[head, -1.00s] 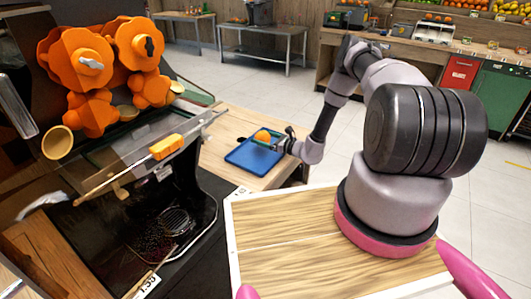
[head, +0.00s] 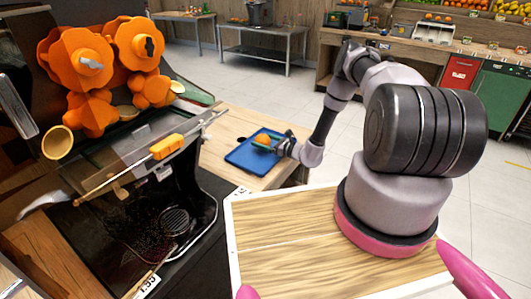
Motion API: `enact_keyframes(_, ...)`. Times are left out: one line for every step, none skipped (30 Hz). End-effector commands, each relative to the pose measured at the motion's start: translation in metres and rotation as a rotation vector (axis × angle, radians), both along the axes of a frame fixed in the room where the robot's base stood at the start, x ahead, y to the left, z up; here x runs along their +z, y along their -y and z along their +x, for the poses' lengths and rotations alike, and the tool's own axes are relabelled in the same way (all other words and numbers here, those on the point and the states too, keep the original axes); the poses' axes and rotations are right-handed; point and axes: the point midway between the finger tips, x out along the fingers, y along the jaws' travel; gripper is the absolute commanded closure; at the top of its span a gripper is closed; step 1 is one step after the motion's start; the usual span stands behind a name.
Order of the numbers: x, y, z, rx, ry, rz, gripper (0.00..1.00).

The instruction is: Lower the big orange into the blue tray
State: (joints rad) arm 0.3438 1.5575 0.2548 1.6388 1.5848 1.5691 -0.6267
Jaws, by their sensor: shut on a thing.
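The blue tray (head: 245,161) lies flat on the wooden table beyond the juicer, in the middle of the head view. My gripper (head: 266,145) reaches in from the right, low over the tray's far right part. I cannot tell whether the orange touches the tray floor.
The orange juicer machine (head: 90,70) stands close on the left, with its clear cover and metal edge near the tray table (head: 235,122). A light wooden board (head: 300,235) is in front. Steel tables and counters stand far behind, across open floor.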

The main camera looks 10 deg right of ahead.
Motion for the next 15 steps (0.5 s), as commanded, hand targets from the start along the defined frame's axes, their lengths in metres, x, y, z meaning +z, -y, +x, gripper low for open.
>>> enact_keyframes(-0.0008, -0.0001, 0.0001, 0.0, 0.0, 0.0, 0.78)
enact_keyframes(-0.0012, -0.0002, 0.0, 0.0, 0.0, 0.0, 0.78)
enact_keyframes(-0.0019, -0.0002, -0.0001, 0.0, 0.0, 0.0, 0.78)
enact_keyframes(-0.0024, -0.0002, -0.0001, 0.0, 0.0, 0.0, 0.78)
enact_keyframes(-0.0023, -0.0002, -0.0001, 0.0, 0.0, 0.0, 0.78)
enact_keyframes(-0.0022, -0.0002, -0.0001, 0.0, 0.0, 0.0, 0.78)
enact_keyframes(-0.0021, -0.0002, -0.0001, 0.0, 0.0, 0.0, 0.78)
enact_keyframes(-0.0022, -0.0002, -0.0001, 0.0, 0.0, 0.0, 0.78)
enact_keyframes(-0.0021, -0.0002, -0.0001, 0.0, 0.0, 0.0, 0.78)
enact_keyframes(-0.0021, -0.0002, -0.0001, 0.0, 0.0, 0.0, 0.78)
enact_keyframes(-0.0021, -0.0002, -0.0001, 0.0, 0.0, 0.0, 0.04)
enact_keyframes(-0.0021, -0.0002, -0.0001, 0.0, 0.0, 0.0, 0.0)
enact_keyframes(-0.0021, -0.0001, -0.0001, 0.0, 0.0, 0.0, 0.0)
enact_keyframes(-0.0021, -0.0001, -0.0001, 0.0, 0.0, 0.0, 0.0)
enact_keyframes(-0.0021, -0.0001, -0.0001, 0.0, 0.0, 0.0, 0.0)
